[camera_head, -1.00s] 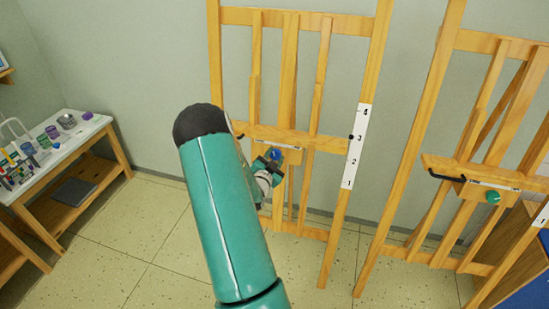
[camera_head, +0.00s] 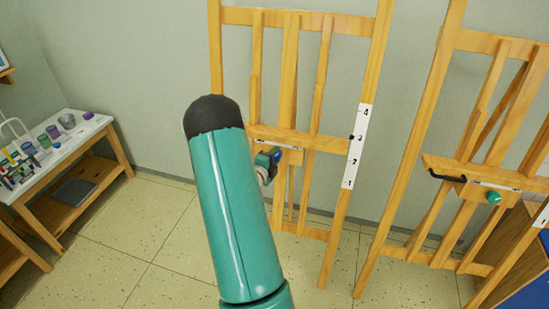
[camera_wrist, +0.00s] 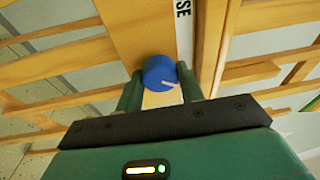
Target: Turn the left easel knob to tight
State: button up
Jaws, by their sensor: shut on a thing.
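The left easel (camera_head: 318,135) is a wooden frame standing near the wall. Its blue knob (camera_wrist: 160,72) sits on a wooden block and carries a white line that points right and slightly down in the wrist view. My gripper (camera_wrist: 160,82) has one finger on each side of the knob and is shut on it. In the head view the knob (camera_head: 277,153) is small, and my arm hides most of the gripper. A white label strip (camera_wrist: 183,25) by the knob shows only the letters "SE"; the rest is cut off.
A second easel (camera_head: 470,170) with a green knob (camera_head: 493,197) and black handle stands at the right. A white number scale (camera_head: 357,146) is on the left easel's right post. A table (camera_head: 88,130) with paint jars stands at the left. Floor between is clear.

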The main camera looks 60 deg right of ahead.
jog(key=shift+w+r+m+y, duration=0.1)
jog(key=shift+m+y, duration=0.1)
jog(key=shift+m, duration=0.95)
jog(key=shift+r+m+y, duration=0.1)
jog(key=shift+m+y, duration=0.1)
jog(key=shift+m, duration=0.95)
jog(key=o, duration=1)
jog(key=shift+f, duration=0.1)
jog(key=shift+a, duration=0.1)
jog(key=a, duration=0.4)
jog(key=a+r, duration=0.1)
jog(key=a, duration=0.4)
jog(key=a+r, duration=0.1)
jog(key=a, duration=0.3)
jog(key=shift+w+a+r, duration=0.25)
